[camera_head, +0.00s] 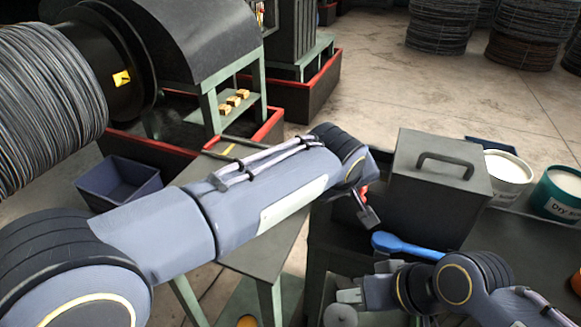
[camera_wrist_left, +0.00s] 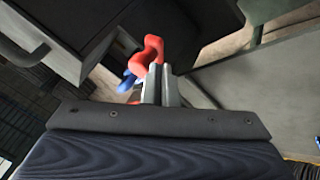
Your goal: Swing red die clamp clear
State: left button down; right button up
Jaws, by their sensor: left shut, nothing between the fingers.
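The red die clamp (camera_wrist_left: 148,52) shows as a bent red handle in the left wrist view, just beyond my left fingertips. In the head view only a small red piece of it (camera_head: 364,190) shows beside the dark box; the rest is hidden by my left arm. My left gripper (camera_wrist_left: 161,82) is shut with nothing between its fingers, close to the clamp; I cannot tell whether they touch. In the head view its fingertip (camera_head: 368,214) points down by the box. My right gripper (camera_head: 352,296) is low at the right, apart from the clamp; its finger gap is not clear.
A dark box with a handle (camera_head: 437,185) stands beside the clamp. A blue-handled tool (camera_head: 408,246) lies in front of it. Two buckets (camera_head: 508,178) stand to the right. The wire-wound drum (camera_head: 45,105) is at the left, above a dark bin (camera_head: 118,184).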

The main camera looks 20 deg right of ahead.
pick_arm(q)
jog(key=shift+s+d, duration=0.25)
jog(key=shift+d, duration=0.4)
pick_arm(e)
jog(key=shift+w+a, duration=0.1)
jog(key=shift+a, duration=0.05)
pick_arm(q)
jog(key=shift+s+d, duration=0.1)
pick_arm(e)
jog(key=shift+f, duration=0.1)
